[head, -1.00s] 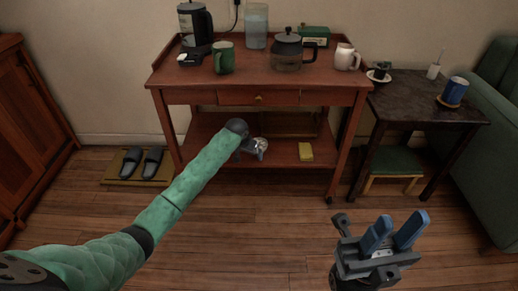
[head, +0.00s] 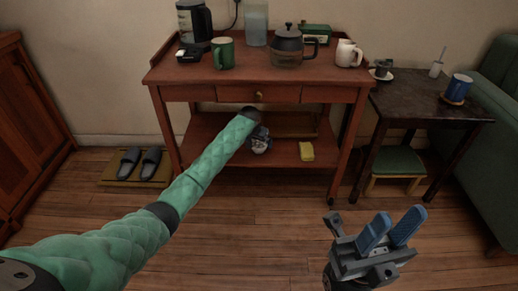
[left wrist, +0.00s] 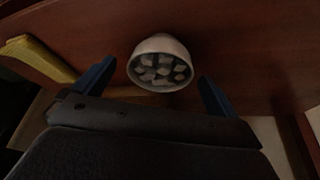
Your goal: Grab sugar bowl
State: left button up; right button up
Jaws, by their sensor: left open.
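The sugar bowl (left wrist: 160,46) is a small pale round bowl filled with white cubes. In the left wrist view it sits between the two blue fingers of my left gripper (left wrist: 158,72), with a visible gap on each side. My left gripper is open and not closed on it. In the head view my left gripper (head: 259,133) reaches under the cart's top to the lower shelf, and my arm's end hides most of that spot. My right gripper (head: 400,217) is open and empty above the floor, at lower right.
The wooden cart (head: 220,95) has a coffee maker (head: 193,25), green mug (head: 223,54), glass teapot (head: 288,46) and white jug (head: 348,54) on top. A dark side table (head: 415,100) stands to the right.

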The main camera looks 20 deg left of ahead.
pick_arm(q)
jog(key=shift+b+x, duration=0.3)
jog(key=shift+x, duration=1.15)
jog(key=shift+r, duration=0.1)
jog(key=c, duration=1.2)
